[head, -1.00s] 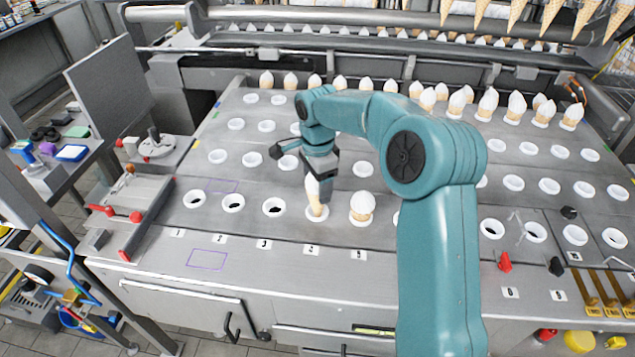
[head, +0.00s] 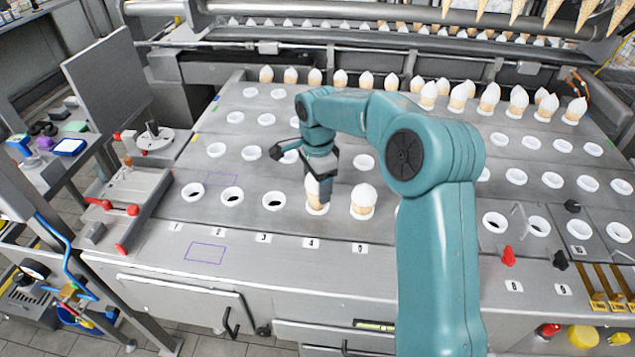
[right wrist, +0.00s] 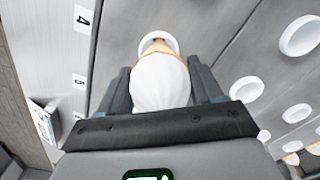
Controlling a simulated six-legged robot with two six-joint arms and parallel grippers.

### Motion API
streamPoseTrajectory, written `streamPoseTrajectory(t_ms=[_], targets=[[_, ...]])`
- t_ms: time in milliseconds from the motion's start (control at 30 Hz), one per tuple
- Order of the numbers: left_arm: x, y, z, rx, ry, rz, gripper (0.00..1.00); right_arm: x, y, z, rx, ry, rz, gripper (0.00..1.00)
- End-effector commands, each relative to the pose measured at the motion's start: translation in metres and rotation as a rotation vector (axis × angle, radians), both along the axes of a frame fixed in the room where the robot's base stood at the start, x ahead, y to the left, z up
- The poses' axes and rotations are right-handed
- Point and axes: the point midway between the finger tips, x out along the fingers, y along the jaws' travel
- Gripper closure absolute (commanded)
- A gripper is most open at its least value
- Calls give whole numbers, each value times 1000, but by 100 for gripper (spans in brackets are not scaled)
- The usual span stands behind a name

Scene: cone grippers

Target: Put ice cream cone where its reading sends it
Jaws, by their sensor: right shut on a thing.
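The ice cream cone (head: 311,186) with a white top stands in the white ring holder above label 4 (head: 311,243). My right gripper (head: 323,188) comes down over it from above and is shut on it. In the right wrist view the white top (right wrist: 160,82) sits between the dark fingers; the cone's lower part is mostly hidden behind it. A holder ring (right wrist: 158,43) shows just beyond the cone. Another cone (head: 363,201) stands to the right, above label 5. My left gripper is not in view.
Empty holders (head: 232,197) stand above labels 1 to 3, and more fill the plate behind. A row of filled cones (head: 457,99) lines the back. Red (head: 508,257) and black knobs are at front right. Purple outlines (head: 205,253) mark bare plate at left. A scale-like device (head: 152,140) stands left.

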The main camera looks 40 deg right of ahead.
Motion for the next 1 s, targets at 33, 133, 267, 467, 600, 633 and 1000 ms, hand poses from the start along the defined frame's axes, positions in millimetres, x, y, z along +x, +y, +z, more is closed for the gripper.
streamPoseTrajectory(t_ms=[33,133,267,467,600,633,1000], targets=[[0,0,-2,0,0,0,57,0,0,-2,0,0,0,52],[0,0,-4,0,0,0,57,0,0,-5,0,0,0,52],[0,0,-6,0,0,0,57,0,0,-8,0,0,0,52],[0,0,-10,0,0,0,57,0,0,-13,0,0,0,52],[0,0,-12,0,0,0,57,1,0,-17,0,0,0,52],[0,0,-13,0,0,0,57,1,0,-17,0,0,0,52],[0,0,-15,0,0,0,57,1,0,-21,0,-1,0,5]])
